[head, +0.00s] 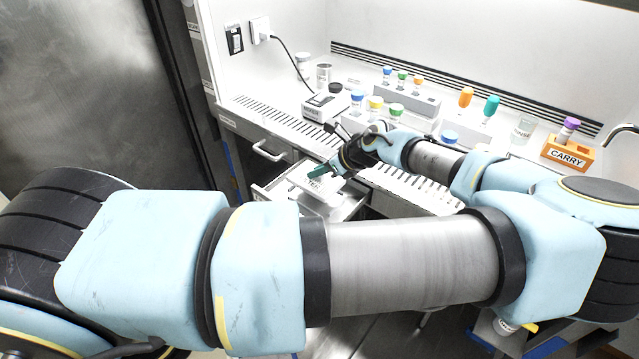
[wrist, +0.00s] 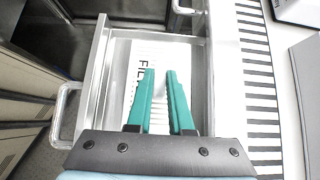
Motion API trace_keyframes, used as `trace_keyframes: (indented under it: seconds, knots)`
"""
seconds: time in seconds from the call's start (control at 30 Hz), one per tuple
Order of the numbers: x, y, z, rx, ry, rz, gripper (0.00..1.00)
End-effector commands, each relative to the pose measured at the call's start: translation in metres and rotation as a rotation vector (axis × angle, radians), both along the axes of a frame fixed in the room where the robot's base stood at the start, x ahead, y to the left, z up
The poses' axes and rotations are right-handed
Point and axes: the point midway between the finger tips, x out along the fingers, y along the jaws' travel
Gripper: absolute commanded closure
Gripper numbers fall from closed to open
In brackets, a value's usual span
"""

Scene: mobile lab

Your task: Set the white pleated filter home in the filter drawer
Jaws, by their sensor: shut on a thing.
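The white pleated filter (head: 311,187) has dark lettering on its top and is at the open filter drawer (head: 262,188). In the wrist view the filter (wrist: 120,92) lies within the outline of the drawer (wrist: 98,78), between its metal walls. I cannot tell whether it rests on the drawer floor or is held above it. My gripper (wrist: 161,74) has teal fingers that are shut on the filter, with a narrow gap between the tips. In the head view my gripper (head: 322,170) is over the drawer; the fingers hide part of the filter.
A slotted white bench (head: 400,185) edges the drawer's far side. On it stand a small scale (head: 325,105), racks of coloured-capped vials (head: 404,92) and an orange CARRY holder (head: 567,154). A handle (head: 269,151) projects from the cabinet front beside the drawer.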

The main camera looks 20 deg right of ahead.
Motion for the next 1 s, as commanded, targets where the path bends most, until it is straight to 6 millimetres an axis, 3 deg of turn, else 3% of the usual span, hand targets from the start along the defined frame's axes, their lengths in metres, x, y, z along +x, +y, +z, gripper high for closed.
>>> trace_keyframes:
  seconds: [0.47, 0.67, 0.7, 0.93, 1.0]
  knots:
    - [0.0, 0.0, -0.05, 0.001, 0.0, -0.002, 1.0]
    - [0.0, 0.0, -0.054, -0.002, 0.0, -0.001, 1.0]
    - [0.0, 0.0, -0.055, -0.002, 0.0, 0.0, 0.79]
    - [0.0, 0.0, -0.054, -0.002, 0.0, 0.0, 0.53]
    - [0.0, 0.0, -0.054, -0.002, 0.0, 0.0, 0.51]
